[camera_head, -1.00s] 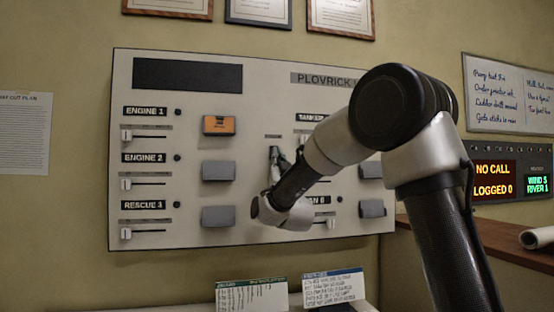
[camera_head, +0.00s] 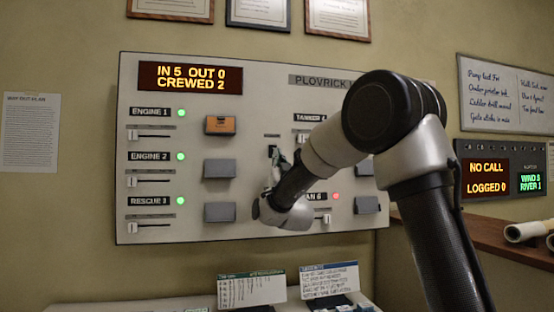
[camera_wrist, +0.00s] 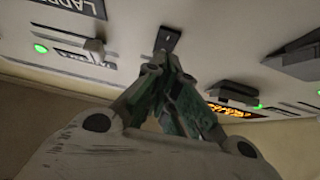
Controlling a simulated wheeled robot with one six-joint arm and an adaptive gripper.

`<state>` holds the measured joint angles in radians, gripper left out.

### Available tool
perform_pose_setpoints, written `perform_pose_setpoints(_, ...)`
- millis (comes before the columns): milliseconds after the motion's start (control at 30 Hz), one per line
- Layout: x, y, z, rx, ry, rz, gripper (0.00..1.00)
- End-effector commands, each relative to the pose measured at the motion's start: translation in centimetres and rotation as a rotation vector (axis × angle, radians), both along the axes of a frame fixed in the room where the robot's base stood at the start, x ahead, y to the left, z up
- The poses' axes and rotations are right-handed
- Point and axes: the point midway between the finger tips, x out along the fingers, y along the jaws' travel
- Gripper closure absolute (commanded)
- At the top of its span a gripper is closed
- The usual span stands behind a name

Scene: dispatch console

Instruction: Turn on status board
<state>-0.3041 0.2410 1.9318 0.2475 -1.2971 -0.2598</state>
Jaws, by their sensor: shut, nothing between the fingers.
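The status board (camera_head: 250,100) is a pale wall panel. Its display (camera_head: 177,77) is lit and reads "IN 5 OUT 0 CREWED 2". Green lamps glow beside Engine 1, Engine 2 and Rescue 3, and a red lamp (camera_head: 336,196) glows at the lower right. A small dark switch (camera_head: 272,151) sits at the board's middle; it also shows in the wrist view (camera_wrist: 167,39). My gripper (camera_head: 277,158) is shut and empty, its fingertips just below the switch; I cannot tell whether they touch it. My arm hides the board's right part.
An orange block (camera_head: 220,125) and several grey blocks are mounted on the board, with white sliders at left. A second lit display (camera_head: 488,180) hangs at right above a brown ledge (camera_head: 470,233). Cards (camera_head: 251,290) stand below the board.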

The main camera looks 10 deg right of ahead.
Motion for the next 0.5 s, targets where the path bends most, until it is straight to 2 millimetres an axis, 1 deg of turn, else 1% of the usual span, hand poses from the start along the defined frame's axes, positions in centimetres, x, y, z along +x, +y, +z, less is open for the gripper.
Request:
perform_pose_setpoints(33,0.1,-0.1,0.0,0.000,-0.001,0.000,1.00)
perform_pose_setpoints(267,-1.6,0.0,-2.2,0.000,0.001,0.001,1.00)
perform_pose_setpoints(500,-3.7,0.0,-4.9,0.000,0.002,0.001,1.00)
